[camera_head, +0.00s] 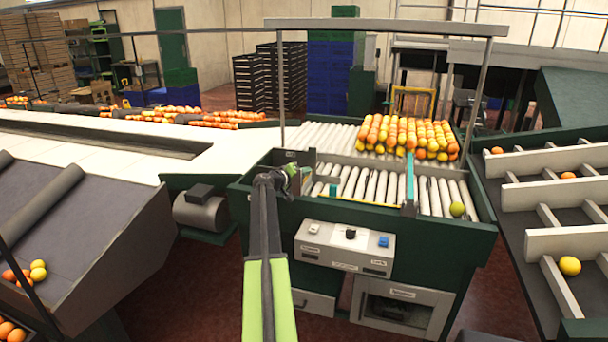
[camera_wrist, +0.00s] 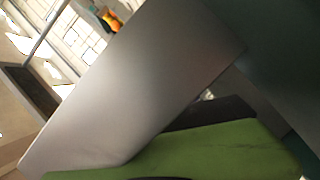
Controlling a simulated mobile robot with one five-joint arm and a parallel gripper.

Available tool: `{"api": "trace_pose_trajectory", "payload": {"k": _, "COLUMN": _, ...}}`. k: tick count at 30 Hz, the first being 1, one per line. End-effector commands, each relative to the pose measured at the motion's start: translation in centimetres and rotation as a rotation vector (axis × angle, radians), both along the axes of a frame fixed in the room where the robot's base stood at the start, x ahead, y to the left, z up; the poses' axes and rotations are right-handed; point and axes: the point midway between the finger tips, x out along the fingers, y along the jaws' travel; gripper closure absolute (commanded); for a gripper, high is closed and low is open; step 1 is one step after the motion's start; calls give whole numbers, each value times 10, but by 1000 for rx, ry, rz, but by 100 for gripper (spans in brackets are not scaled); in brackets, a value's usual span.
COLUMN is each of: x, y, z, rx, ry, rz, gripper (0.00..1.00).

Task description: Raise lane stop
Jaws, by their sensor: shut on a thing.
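My arm reaches forward to the left end of the roller table (camera_head: 465,232). My gripper (camera_head: 291,178) is there, beside a dark upright plate (camera_head: 311,157). It is shut on a part that I take to be the lane stop; the grip hides most of it. In the wrist view a green finger (camera_wrist: 215,150) and a broad grey surface (camera_wrist: 130,85) fill the frame, with a dark piece (camera_wrist: 212,112) between them.
Several oranges (camera_head: 408,135) lie massed on the far rollers, and one yellow-green fruit (camera_head: 457,209) lies at the right. A teal upright (camera_head: 410,178) divides the rollers. A control box (camera_head: 345,246) sits on the front. A frame bar (camera_head: 390,27) spans overhead.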

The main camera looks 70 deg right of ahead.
Motion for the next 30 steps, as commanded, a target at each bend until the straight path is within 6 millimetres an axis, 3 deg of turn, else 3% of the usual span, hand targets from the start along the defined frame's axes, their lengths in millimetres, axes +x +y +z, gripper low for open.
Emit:
{"api": "trace_pose_trajectory", "payload": {"k": 25, "x": -1, "y": 0, "z": 0, "rx": 1, "ry": 0, "rz": -1, "gripper": 100}}
{"api": "trace_pose_trajectory", "payload": {"k": 30, "x": -1, "y": 0, "z": 12, "rx": 1, "ry": 0, "rz": -1, "gripper": 100}}
